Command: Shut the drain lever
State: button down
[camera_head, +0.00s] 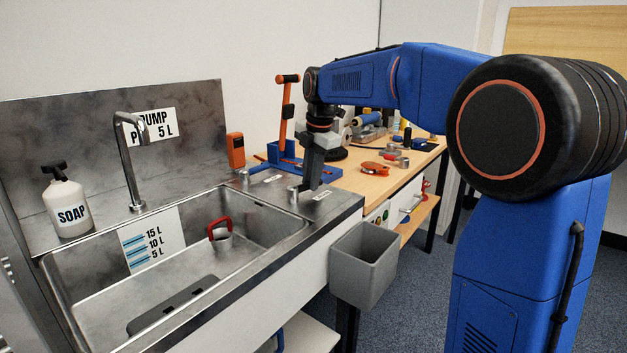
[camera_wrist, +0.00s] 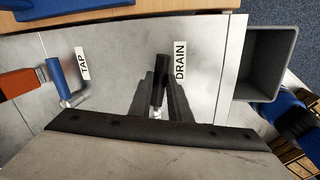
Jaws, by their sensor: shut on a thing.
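The drain lever (camera_wrist: 160,80) has a black handle and a silver base, and stands beside the DRAIN label (camera_wrist: 180,61) in the wrist view. My gripper (camera_wrist: 160,92) is shut on its handle, with one dark finger on each side. In the head view my gripper (camera_head: 306,186) reaches down to the counter to the right of the sink, next to the lever's metal post (camera_head: 293,194). The DRAIN label (camera_head: 322,195) lies just right of it. The handle is mostly hidden by the fingers in the head view.
The tap lever (camera_wrist: 62,80) with a blue handle stands to the left in the wrist view. A grey bin (camera_head: 365,265) hangs off the counter's front. A blue tool holder (camera_head: 290,158) stands behind my gripper.

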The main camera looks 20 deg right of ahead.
jog(key=shift+w+a+n, duration=0.25)
jog(key=shift+w+n, duration=0.3)
jog(key=shift+n, duration=0.55)
jog(key=shift+y, duration=0.3)
jog(key=c, duration=1.6)
grip_release()
jog(key=shift+c, duration=0.2)
jog(key=v, duration=1.7)
jog(key=shift+w+r, duration=0.15)
jog(key=shift+r, duration=0.1)
